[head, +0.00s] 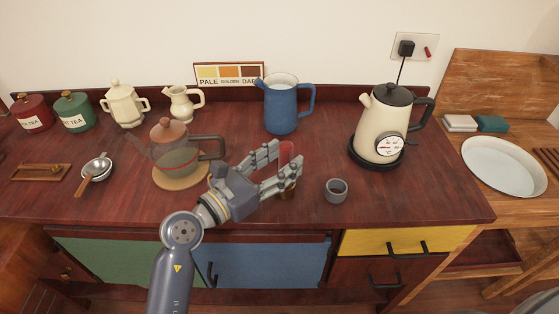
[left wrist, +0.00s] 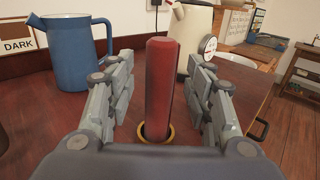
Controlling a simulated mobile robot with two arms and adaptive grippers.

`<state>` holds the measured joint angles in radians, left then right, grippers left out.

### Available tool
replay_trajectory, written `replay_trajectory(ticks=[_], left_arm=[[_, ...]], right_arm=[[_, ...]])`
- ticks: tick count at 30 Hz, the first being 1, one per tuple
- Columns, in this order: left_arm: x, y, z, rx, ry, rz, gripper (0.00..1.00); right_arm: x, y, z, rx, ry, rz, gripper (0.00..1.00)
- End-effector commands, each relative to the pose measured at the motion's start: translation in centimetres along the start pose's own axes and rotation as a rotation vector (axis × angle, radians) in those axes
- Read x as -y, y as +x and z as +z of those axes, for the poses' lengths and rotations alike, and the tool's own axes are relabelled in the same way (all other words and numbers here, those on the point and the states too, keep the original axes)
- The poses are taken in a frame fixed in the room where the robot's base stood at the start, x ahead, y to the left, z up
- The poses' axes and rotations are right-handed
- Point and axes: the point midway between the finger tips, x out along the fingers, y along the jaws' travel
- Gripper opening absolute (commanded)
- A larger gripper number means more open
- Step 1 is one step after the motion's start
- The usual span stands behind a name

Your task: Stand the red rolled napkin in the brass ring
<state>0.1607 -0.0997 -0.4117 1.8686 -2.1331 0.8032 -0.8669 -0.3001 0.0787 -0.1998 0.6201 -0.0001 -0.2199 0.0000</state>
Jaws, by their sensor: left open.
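The red rolled napkin (left wrist: 160,85) stands upright, with its lower end inside the brass ring (left wrist: 171,132) in the left wrist view. The ring's rim shows around the napkin's base. In the head view only the upper part of the napkin (head: 286,152) shows clearly, as my fingers cover much of the rest. My left gripper (head: 287,161) is open, with its fingers on both sides of the napkin. In the left wrist view a gap shows between the napkin and each finger.
A small grey cup (head: 336,191) stands just right of the gripper. A blue jug (head: 281,108) is behind it, and a cream kettle (head: 381,130) is further right. A glass teapot (head: 176,158) on a round mat is to the left. The counter's front edge is close.

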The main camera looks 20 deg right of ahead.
Motion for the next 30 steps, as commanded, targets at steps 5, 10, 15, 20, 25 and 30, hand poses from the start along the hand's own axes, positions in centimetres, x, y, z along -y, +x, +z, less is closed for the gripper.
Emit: replay_trajectory(ticks=[5, 10, 15, 20, 25, 30], left_arm=[[-0.1, -0.7, -0.1, -0.001, 0.000, 0.001, 0.48], [0.0, -3.6, -0.2, -0.004, 0.002, 0.001, 0.48], [0.0, -7.4, -0.2, -0.004, 0.001, 0.001, 0.48], [0.0, -10.2, -0.2, -0.004, 0.000, 0.000, 0.48], [0.0, -11.7, -0.1, -0.002, 0.000, 0.000, 0.48], [0.0, -12.0, 0.0, 0.000, 0.000, -0.001, 0.48]], right_arm=[[0.0, 0.0, 0.0, 0.000, -0.002, 0.000, 0.30], [-0.1, 0.0, 0.0, 0.000, -0.001, 0.001, 0.30], [-0.1, 0.0, 0.0, 0.000, -0.001, 0.001, 0.30], [-0.1, 0.0, 0.0, 0.000, -0.001, 0.001, 0.30], [-0.1, 0.0, 0.0, 0.000, -0.001, 0.001, 0.30], [-0.1, 0.0, 0.0, 0.000, -0.001, 0.001, 0.30]])
